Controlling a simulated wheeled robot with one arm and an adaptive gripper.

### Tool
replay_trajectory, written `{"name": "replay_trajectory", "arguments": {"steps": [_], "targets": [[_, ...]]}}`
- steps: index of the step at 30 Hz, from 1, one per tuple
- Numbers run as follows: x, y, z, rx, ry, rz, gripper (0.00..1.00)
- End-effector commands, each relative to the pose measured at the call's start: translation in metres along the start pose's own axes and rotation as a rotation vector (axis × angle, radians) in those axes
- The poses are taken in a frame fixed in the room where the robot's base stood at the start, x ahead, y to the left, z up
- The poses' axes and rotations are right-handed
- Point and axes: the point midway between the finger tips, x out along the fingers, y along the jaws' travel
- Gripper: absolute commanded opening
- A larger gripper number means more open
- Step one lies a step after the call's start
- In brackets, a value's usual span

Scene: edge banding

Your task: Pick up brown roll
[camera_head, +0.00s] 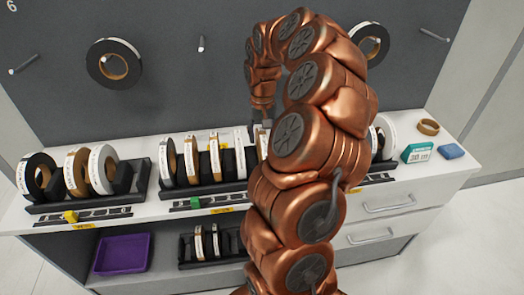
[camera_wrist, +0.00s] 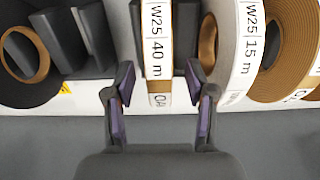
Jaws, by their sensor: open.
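In the wrist view my gripper (camera_wrist: 163,93) is open, with one finger on each side of a narrow roll (camera_wrist: 157,45) labelled "W25 40 m". This roll has a white label and thin brown edges, and stands upright in a dark rack. A gap shows between it and each finger. A wider brown roll (camera_wrist: 287,55) stands further right, beyond a white roll (camera_wrist: 240,50) labelled "W25 15 m". In the head view my gripper (camera_head: 262,122) is small and partly hidden by my arm. Another brown roll (camera_head: 76,173) stands in the left rack.
Dark racks (camera_head: 115,195) with several rolls line the white counter. A black roll (camera_head: 114,63) hangs on the grey board. A teal box (camera_head: 417,152), a blue block (camera_head: 450,151) and a brown ring (camera_head: 428,127) lie at the right. A purple tray (camera_head: 122,254) is on the lower shelf.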

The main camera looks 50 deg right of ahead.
Motion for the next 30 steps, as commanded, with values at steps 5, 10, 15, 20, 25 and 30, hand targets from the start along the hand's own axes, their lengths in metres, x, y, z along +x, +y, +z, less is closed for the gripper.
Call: {"name": "replay_trajectory", "arguments": {"steps": [5,10,15,20,25,30], "targets": [[-0.0003,0.0002,-0.0001,0.0,0.001,0.0,0.44],[-0.0005,0.0003,-0.0001,0.0,0.001,0.0,0.26],[-0.0005,0.0003,-0.0001,0.0,0.001,0.0,0.08],[-0.0006,0.0003,-0.0002,0.0,0.001,0.0,0.0],[-0.0007,0.0003,-0.0002,0.0,0.001,0.0,0.0],[-0.0008,0.0002,-0.0002,0.0,0.001,0.0,0.0]]}}
